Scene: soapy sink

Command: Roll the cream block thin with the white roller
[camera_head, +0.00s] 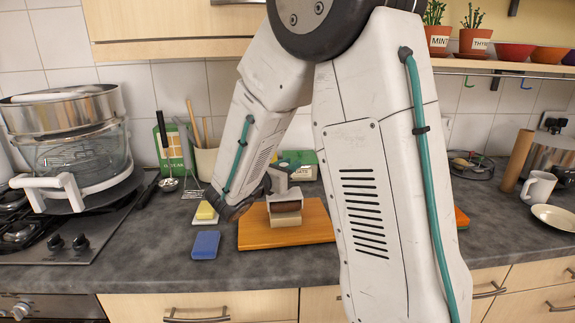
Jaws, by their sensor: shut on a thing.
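The cream block (287,219) sits on the wooden board (257,236) in the middle of the counter. My gripper (281,187) reaches in from the left, low over the board. It is shut on a pale piece with a dark band, directly above the block; this seems to be the white roller (285,196), but its shape is hard to make out. I cannot tell whether it touches the block. My arm hides the right part of the board.
A blue sponge (205,245) and a yellow block (205,211) on a white dish lie left of the board. A hob with a steamer pot (75,150) is further left. A white mug (538,188) and plate (555,217) stand far right. The counter's front strip is clear.

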